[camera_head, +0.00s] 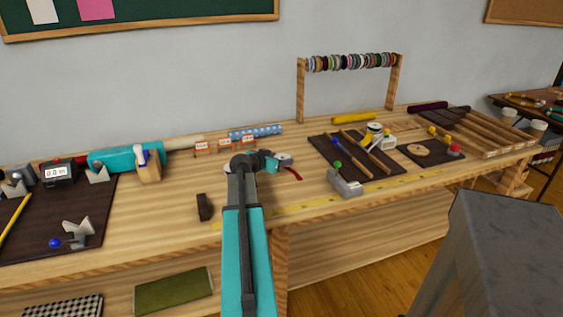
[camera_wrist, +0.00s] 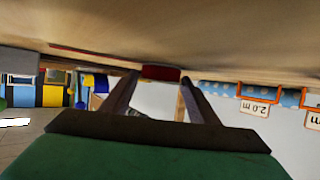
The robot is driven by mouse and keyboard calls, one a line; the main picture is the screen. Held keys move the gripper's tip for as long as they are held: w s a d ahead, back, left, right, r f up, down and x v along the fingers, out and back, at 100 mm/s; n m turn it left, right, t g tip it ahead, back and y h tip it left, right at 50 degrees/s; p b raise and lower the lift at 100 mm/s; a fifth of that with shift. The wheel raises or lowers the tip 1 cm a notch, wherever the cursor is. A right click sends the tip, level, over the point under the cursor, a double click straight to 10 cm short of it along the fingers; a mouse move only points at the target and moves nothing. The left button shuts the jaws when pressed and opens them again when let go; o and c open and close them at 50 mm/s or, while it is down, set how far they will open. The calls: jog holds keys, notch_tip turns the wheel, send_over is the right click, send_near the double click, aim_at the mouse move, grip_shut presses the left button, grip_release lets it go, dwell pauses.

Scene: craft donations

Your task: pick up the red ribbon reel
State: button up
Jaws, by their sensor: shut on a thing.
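My gripper (camera_head: 274,163) is at the end of the teal arm, over the middle of the workbench. In the wrist view my gripper (camera_wrist: 159,82) has its two dark fingers on either side of the red ribbon reel (camera_wrist: 160,73) and is shut on it. In the head view a loose red end of the ribbon reel (camera_head: 294,174) hangs out at the right of the fingers. The rest of the reel is mostly hidden by the gripper. I cannot tell whether it touches the bench top.
A dark block (camera_head: 205,207) sits front left. A rack of reels (camera_head: 350,62) stands behind.

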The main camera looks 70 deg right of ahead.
jog(key=shift+r, duration=0.1)
jog(key=shift+r, duration=1.45)
jog(key=shift+a+r, duration=0.2)
jog(key=shift+a, duration=0.05)
jog(key=s+a, duration=0.1)
jog(key=a, duration=0.2)
jog(key=s+a+b, duration=0.1)
jog(key=a, duration=0.2)
jog(key=s+a+r, duration=0.1)
jog(key=a, duration=0.2)
jog(key=shift+a, duration=0.35)
jog(key=shift+a+f+b, duration=0.15)
jog(key=shift+a+b, duration=0.15)
jog(key=shift+b, duration=0.35)
jog(key=a+b, duration=0.2)
jog(key=b, duration=0.1)
jog(key=shift+s, duration=0.35)
jog(key=shift+b, duration=1)
jog(key=a+b, duration=0.1)
jog(key=b, duration=0.4)
jog(key=shift+s, duration=0.1)
jog(key=b, duration=0.2)
jog(key=a+b, duration=0.1)
jog(key=b, duration=0.1)
jog(key=shift+s+r, duration=0.15)
jog(key=shift+r, duration=0.05)
